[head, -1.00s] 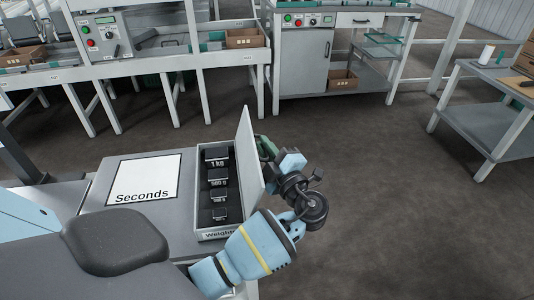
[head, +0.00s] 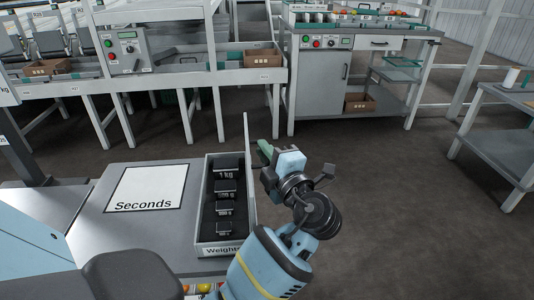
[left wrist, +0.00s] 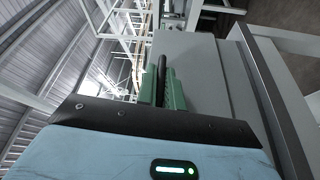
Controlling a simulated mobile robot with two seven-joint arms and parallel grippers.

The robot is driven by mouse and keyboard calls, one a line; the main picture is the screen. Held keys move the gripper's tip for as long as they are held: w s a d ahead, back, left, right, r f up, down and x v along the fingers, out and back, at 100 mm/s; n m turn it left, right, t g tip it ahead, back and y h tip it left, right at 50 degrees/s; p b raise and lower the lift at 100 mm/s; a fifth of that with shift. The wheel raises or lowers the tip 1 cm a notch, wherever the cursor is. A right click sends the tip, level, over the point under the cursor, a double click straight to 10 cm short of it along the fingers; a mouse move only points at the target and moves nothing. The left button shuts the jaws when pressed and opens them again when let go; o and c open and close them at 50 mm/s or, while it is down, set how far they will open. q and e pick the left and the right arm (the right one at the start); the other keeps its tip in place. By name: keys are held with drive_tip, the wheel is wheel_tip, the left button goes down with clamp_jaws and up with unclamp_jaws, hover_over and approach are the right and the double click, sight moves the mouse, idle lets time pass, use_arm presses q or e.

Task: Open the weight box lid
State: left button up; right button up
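The weight box (head: 226,247) stands on the grey bench, labelled "Weights", with dark block weights (head: 226,190) in a row inside. Its grey lid (head: 250,165) stands up along the right side, seen almost edge-on, so the box is open. My left gripper (head: 265,149) is at the outer, right side of the lid, its green fingers close to the lid's face; contact is unclear. In the left wrist view the green fingers (left wrist: 163,88) are near each other with a dark strip between them; whether they grip anything is unclear. My right gripper is not in view.
A white "Seconds" mat (head: 146,188) lies left of the box. A conveyor line (head: 190,78) and a grey control cabinet (head: 320,85) stand behind. A grey table (head: 495,140) is at the right. Open floor lies right of my left arm.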

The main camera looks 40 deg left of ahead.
use_arm(q)
drive_tip(key=o, duration=0.5)
drive_tip(key=shift+c, duration=0.2)
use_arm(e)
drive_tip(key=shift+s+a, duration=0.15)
use_arm(q)
drive_tip(key=v, duration=0.7)
drive_tip(key=shift+s+d+b, duration=0.15)
drive_tip(key=shift+d+b, duration=0.25)
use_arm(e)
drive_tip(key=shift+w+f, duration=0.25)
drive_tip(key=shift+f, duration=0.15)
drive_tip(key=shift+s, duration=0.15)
